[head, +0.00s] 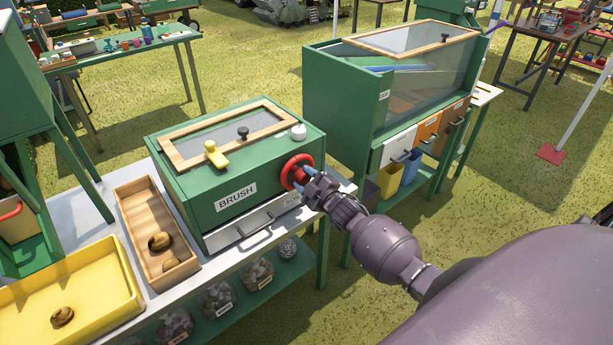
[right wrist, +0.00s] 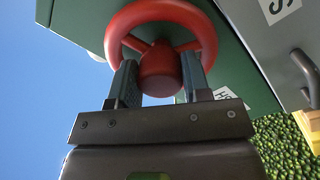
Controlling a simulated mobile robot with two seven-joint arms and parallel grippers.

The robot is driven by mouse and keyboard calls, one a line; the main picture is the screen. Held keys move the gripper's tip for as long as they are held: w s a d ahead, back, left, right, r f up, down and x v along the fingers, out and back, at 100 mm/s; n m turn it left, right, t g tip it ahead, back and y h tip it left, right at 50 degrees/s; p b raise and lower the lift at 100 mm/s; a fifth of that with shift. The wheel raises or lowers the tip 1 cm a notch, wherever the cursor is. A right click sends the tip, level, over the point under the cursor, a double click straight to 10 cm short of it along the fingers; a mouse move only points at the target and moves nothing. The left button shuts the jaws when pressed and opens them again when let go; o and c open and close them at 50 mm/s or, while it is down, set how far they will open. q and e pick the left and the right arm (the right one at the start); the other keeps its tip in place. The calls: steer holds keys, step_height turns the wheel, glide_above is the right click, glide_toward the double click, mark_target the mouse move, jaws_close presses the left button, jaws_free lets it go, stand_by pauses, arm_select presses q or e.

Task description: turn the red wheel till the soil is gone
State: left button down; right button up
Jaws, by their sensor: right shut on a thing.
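The red wheel (head: 293,170) is on the right end of the green box labelled BRUSH (head: 215,160). My right gripper (head: 310,184) is at the wheel. In the right wrist view the red wheel (right wrist: 160,20) fills the top, and the two fingers of my right gripper (right wrist: 160,88) are shut on its red hub, one on each side. I cannot make out any soil through the lid. My left gripper is not in view.
A wooden tray (head: 136,199) and a yellow tray (head: 131,285), each holding brown bulb-like things, stand left of the box. A white drawer with a handle (head: 256,235) is below it. A larger green cabinet (head: 343,100) stands behind right.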

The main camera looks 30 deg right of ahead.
steer(key=m+p, duration=0.1)
steer(key=m, duration=0.4)
steer(key=shift+m+p, duration=0.4)
steer(key=shift+m, duration=0.9)
steer(key=o, duration=0.9)
